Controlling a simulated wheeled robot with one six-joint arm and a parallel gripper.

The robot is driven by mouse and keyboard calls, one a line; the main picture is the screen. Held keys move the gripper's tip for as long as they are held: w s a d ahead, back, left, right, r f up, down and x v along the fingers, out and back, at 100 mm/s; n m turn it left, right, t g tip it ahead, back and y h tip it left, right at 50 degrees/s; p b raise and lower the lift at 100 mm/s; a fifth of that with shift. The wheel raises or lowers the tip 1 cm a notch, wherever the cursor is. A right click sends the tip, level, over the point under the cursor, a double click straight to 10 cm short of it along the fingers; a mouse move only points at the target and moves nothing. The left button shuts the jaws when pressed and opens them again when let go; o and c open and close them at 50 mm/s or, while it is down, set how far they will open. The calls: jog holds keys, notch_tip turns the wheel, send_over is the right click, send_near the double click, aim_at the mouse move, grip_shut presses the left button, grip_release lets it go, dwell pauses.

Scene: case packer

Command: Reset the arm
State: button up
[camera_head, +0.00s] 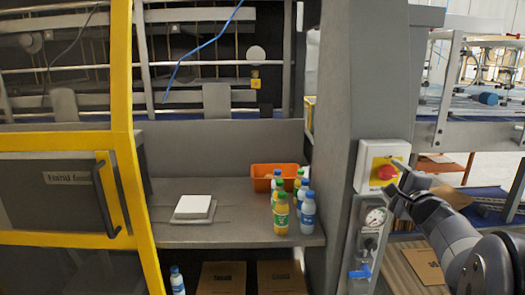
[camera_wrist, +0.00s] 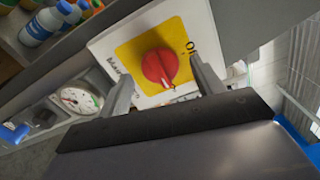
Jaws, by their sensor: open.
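My gripper (camera_head: 400,184) is at the right in the head view, in front of a grey machine post. In the wrist view my gripper (camera_wrist: 165,85) shows two fingers spread apart with nothing between them. A red rotary knob on a yellow plate, the main switch (camera_wrist: 158,67), appears beyond and between the fingertips. The switch also shows in the head view (camera_head: 384,171), on a white box at the post. I cannot tell whether the fingers touch the knob.
A pressure gauge (camera_head: 375,217) and a blue valve (camera_head: 361,271) sit below the switch box. Several bottles (camera_head: 281,212), an orange bin (camera_head: 262,180) and a white block (camera_head: 193,207) stand on the grey shelf (camera_head: 240,236). A yellow-framed door (camera_head: 124,150) is at the left.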

jog(key=shift+n+p, duration=0.65)
jog(key=shift+n, duration=0.35)
jog(key=shift+s+b, duration=0.3)
jog(key=shift+s, duration=0.4)
